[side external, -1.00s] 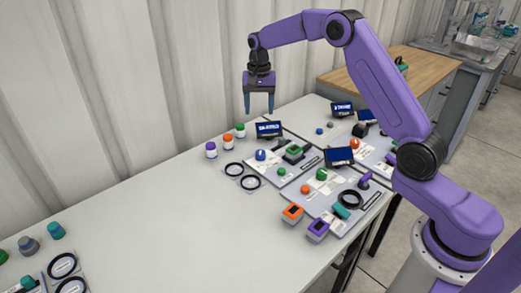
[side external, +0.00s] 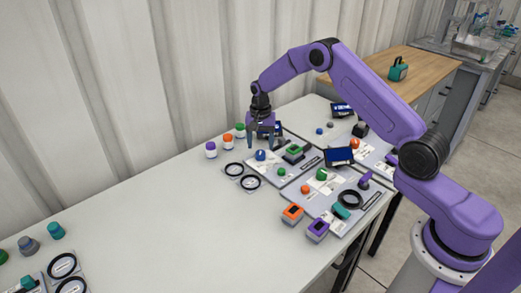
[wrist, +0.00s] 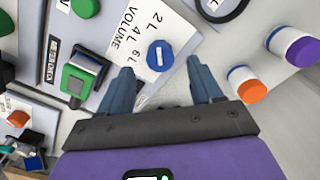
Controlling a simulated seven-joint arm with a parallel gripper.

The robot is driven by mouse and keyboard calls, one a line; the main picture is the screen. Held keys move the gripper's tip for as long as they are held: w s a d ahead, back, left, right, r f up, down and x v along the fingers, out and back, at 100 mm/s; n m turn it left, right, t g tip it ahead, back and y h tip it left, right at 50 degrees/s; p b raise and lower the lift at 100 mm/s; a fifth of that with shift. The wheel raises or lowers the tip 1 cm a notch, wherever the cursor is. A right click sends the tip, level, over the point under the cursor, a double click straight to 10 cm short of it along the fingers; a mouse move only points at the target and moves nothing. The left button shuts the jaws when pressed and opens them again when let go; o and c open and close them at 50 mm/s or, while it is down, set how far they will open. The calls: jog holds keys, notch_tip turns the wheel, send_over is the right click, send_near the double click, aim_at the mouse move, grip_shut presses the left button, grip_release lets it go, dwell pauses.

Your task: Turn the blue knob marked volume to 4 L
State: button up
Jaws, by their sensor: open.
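The blue volume knob (wrist: 160,55) shows in the wrist view beside a white label (wrist: 134,38) reading VOLUME, 2 L, 4 L and 6 L. It has a short white mark on top; I cannot tell surely which value it points to. In the side view the knob (side external: 260,155) sits on a grey panel, just below my gripper (side external: 264,146). In the wrist view my gripper (wrist: 160,70) is open, its two blue-grey fingers apart and empty. The knob shows just beyond the fingertips, between their lines; contact is not visible.
A green-topped block (wrist: 82,75) stands left of the knob in the wrist view. Orange-capped (wrist: 247,85) and purple-capped (wrist: 292,46) jars stand to the right. Black rings (side external: 234,169) lie near the panel. The table's left-middle is clear.

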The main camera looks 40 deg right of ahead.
aim_at(260, 152)
jog(key=shift+f, duration=1.75)
jog(key=c, duration=1.1)
jog(key=shift+o, duration=0.2)
jog(key=n, duration=0.4)
jog(key=shift+n, duration=2.9)
jog(key=shift+r, duration=0.1)
